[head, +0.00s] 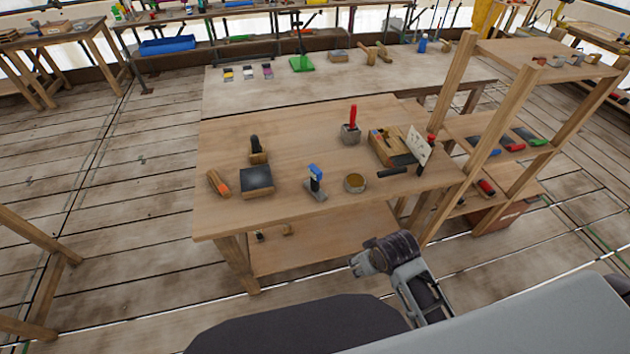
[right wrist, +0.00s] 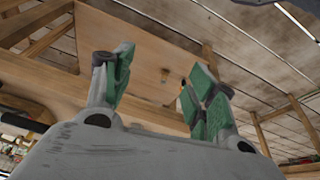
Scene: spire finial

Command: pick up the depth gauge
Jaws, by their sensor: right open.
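No thing in view is plainly the depth gauge. My left gripper is not in view.
A wooden shelf rack (head: 466,170) stands at the bench's right end. The bench's left rear is clear.

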